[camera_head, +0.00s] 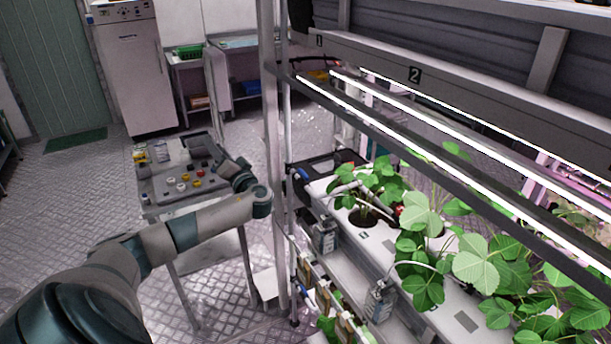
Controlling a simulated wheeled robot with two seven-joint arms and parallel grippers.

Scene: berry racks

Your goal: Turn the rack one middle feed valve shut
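A vertical feed pipe (289,225) runs down the near end post of the rack. A small blue valve handle (302,174) sits on it at the height of the planted trough. Another blue handle (308,302) is lower down, near the lower tier. Which handle is the middle one I cannot tell for sure. My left arm reaches in from the lower left and bends at a grey joint close to the post. My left gripper (232,168) is dark and small, left of the post and apart from the handles. Its fingers are too unclear to read. My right gripper is out of view.
A cart (160,205) with a tray of small coloured pieces stands behind my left arm. The white planted trough (455,315) with strawberry plants (475,265) and bright light bars (440,160) fill the right. Number plates 1 and 2 (414,75) mark the upper beam.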

